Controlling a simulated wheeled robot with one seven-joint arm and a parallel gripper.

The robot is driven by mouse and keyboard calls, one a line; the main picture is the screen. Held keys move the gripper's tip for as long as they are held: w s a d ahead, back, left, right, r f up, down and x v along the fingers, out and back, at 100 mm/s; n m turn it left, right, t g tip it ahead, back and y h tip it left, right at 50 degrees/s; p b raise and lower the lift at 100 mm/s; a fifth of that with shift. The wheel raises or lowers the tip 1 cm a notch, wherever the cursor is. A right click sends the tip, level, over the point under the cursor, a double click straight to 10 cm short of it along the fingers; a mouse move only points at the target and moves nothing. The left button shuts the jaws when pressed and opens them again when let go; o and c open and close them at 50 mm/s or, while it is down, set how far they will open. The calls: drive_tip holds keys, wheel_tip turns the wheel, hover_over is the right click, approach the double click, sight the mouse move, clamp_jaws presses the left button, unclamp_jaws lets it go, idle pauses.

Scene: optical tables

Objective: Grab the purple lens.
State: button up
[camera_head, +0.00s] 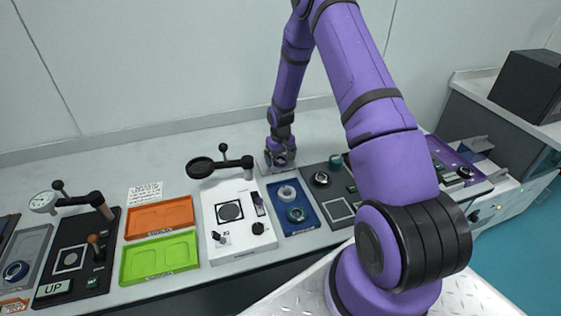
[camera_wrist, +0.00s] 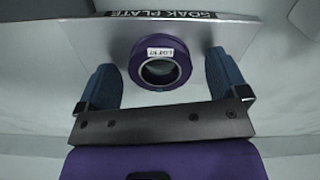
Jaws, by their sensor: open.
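The purple lens (camera_wrist: 137,70) is a thick ring with a clear middle and a white label. In the wrist view it lies on a pale plate (camera_wrist: 232,35) marked "SOAK PLATE". My gripper (camera_wrist: 160,78) is open, with one blue finger to the left of the lens and one to the right. Gaps show on both sides, and neither finger appears to touch it. In the head view my gripper (camera_head: 281,160) is low at the back of the bench, and I cannot make out the lens there.
In front of my gripper is a blue tray (camera_head: 272,208) with two rings. A white station (camera_head: 225,247) with a swing arm stands to its left, a dark station (camera_head: 318,168) to its right. Orange (camera_head: 150,228) and green (camera_head: 140,277) trays lie farther left.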

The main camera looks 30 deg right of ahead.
drive_tip(key=c, duration=1.1)
drive_tip(key=shift+r, duration=0.15)
